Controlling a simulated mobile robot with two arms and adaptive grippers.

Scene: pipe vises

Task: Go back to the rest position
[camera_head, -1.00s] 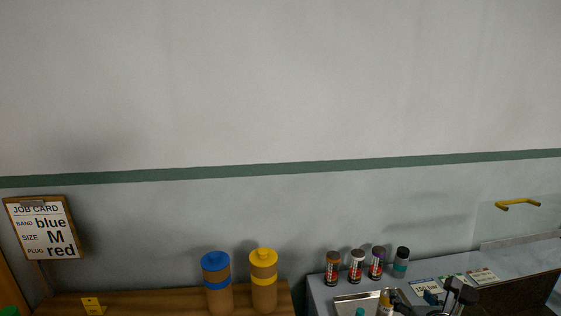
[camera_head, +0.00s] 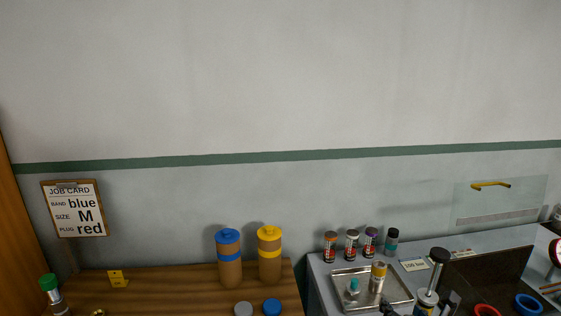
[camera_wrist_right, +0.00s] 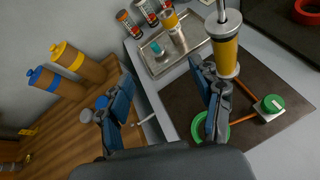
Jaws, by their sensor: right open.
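My right gripper (camera_head: 420,304) shows at the bottom edge of the head view, mostly cut off. In the right wrist view its two fingers (camera_wrist_right: 165,85) are spread wide with nothing between them. An upright yellow-brown cylinder (camera_wrist_right: 225,55) with metal collars and a rod stands beyond the right-hand finger; its black-topped rod (camera_head: 438,258) shows in the head view. My left gripper is in neither view. The job card (camera_head: 76,209) on the wall reads band blue, size M, plug red.
Two brown canisters (camera_head: 229,258) with blue and yellow lids stand on the wooden bench (camera_head: 180,290). A metal tray (camera_head: 346,299) holds a teal piece and a yellow-capped bottle. Several small bottles (camera_head: 330,246) stand behind it. Red (camera_head: 487,310) and blue rings (camera_head: 528,303) lie right.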

